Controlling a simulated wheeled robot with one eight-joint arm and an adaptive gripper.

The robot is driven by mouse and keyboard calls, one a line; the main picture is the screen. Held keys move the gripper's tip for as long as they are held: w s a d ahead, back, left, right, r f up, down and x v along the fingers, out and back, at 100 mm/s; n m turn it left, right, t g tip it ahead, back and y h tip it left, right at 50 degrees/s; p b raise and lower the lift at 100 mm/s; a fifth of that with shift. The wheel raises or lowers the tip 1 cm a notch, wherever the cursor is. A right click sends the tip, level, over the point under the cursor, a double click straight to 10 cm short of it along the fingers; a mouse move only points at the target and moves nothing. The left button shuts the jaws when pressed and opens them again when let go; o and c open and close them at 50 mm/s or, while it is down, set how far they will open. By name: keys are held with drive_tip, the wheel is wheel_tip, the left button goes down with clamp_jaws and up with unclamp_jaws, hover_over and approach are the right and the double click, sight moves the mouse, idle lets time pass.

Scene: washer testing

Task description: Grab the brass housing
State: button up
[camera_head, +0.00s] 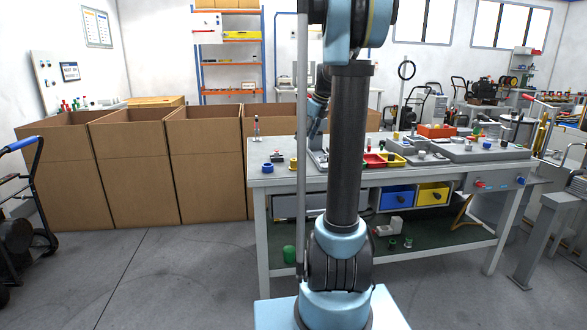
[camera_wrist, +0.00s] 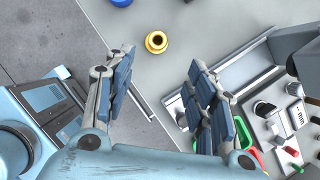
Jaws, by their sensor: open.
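The brass housing (camera_wrist: 156,41) is a small golden, round part with a dark centre hole. In the wrist view it sits on the grey bench top, beyond the fingertips and roughly in line with the gap between them. It also shows in the head view (camera_head: 293,164) near the left end of the workbench. My gripper (camera_wrist: 161,65) is open, with its two blue-padded fingers spread and nothing between them. In the head view my own arm partly hides it, so its height above the bench is hard to tell.
A blue part (camera_wrist: 121,2) lies on the bench left of the housing. A grey tray (camera_wrist: 255,68) with a raised rim is right of it. The workbench (camera_head: 262,182) also carries a red bin (camera_head: 374,161) and a yellow bin (camera_head: 393,160). Cardboard boxes (camera_head: 205,170) stand at the left.

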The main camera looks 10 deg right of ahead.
hover_over(294, 160)
drive_tip(key=s+d, duration=0.2)
wheel_tip(294, 160, down, 8)
drive_tip(key=shift+s+r, duration=0.15)
drive_tip(key=shift+a+x, duration=0.15)
drive_tip(key=shift+x, duration=1.2)
drive_tip(key=shift+a+x, duration=0.2)
drive_tip(key=shift+x, duration=1.1)
drive_tip(key=shift+r, duration=0.1)
clamp_jaws()
